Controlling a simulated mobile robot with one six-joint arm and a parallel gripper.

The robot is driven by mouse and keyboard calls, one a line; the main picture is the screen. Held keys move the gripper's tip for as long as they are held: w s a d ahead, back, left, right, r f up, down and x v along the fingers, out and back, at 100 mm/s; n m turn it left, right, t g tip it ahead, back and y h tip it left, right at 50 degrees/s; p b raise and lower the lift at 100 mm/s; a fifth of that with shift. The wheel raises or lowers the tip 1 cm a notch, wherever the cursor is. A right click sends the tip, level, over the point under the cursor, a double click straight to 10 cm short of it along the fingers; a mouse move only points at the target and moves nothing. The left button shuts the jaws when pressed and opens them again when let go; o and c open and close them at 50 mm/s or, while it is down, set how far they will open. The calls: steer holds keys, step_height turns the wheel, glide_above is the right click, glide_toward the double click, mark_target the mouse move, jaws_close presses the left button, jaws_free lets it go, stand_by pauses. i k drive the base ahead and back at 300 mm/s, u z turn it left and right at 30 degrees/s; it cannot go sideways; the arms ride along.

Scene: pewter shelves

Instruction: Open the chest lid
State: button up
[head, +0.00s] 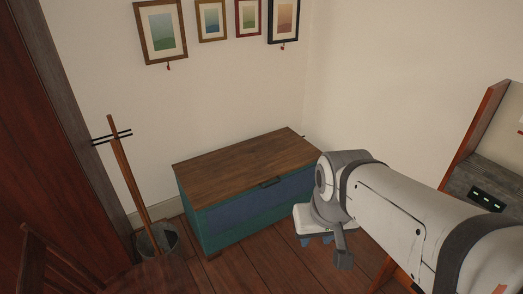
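A chest (255,212) with teal and dark blue sides stands in the corner against the back wall. Its brown wooden lid (240,165) lies flat and looks shut. A dark handle (270,183) sits at the lid's front edge, right of the middle. My arm reaches in from the lower right and covers the chest's right end. My gripper (318,240) hangs in front of the chest's right side, below lid height in the picture.
A dark bucket (165,241) with tall sticks (127,170) stands left of the chest. A wooden chair (40,262) is at the lower left. A wooden shelf unit (480,125) stands at the right. Framed pictures hang above the chest. Bare floor (245,265) lies before it.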

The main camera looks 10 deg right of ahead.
mark_target(207, 180)
steer(key=z, duration=0.45)
steer(key=i, duration=1.55)
steer(key=u, duration=0.15)
